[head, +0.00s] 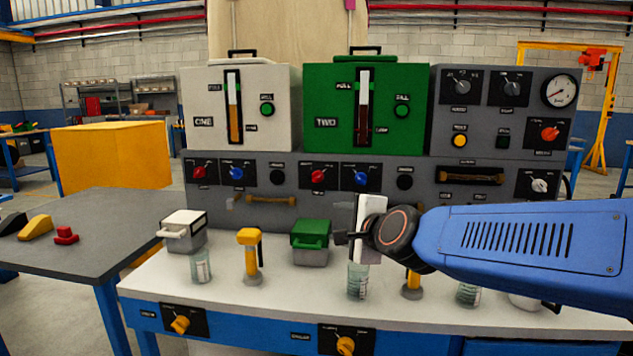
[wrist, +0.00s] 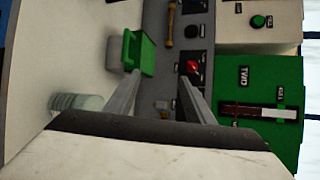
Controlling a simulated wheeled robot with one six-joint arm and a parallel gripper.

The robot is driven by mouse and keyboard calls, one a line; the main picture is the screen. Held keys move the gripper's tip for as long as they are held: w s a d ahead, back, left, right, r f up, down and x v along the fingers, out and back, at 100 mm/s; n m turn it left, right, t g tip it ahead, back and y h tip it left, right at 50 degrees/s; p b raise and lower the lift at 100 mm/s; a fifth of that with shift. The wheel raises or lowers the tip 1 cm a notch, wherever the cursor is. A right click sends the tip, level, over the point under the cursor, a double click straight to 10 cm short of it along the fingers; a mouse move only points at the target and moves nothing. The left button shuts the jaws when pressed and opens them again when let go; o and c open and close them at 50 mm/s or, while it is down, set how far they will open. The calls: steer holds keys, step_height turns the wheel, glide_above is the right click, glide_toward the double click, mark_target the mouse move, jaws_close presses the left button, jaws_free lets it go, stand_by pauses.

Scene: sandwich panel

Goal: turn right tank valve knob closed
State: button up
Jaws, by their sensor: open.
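The right tank is the green box marked TWO (head: 330,100); it also shows, turned sideways, in the wrist view (wrist: 240,125). On the grey panel below it are a red knob (head: 318,176) and a blue knob (head: 361,177). I cannot read which of these is the valve. The wrist view shows the red knob (wrist: 192,67) just beyond one fingertip, apparently apart from it. My gripper (wrist: 160,76) is open with nothing between its fingers. In the head view my gripper (head: 341,238) is in front of the panel, below the knobs, and partly hidden by my wrist.
A green-lidded box (head: 311,240) stands on the white bench beside my gripper, with a clear jar (head: 358,282) below it. A yellow-topped post (head: 249,255) is further left.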

steer(key=w+a+r+m+t+h, duration=0.25)
steer(key=w+a+m, duration=0.35)
steer(key=m, duration=0.4)
steer(key=m+t+h, duration=0.1)
steer(key=m+h, duration=0.5)
steer(key=m, duration=0.5)
glide_toward(317, 179)
steer(key=x, duration=0.9)
steer(key=shift+w, duration=0.25)
steer(key=shift+c, duration=0.4)
steer(key=c, duration=1)
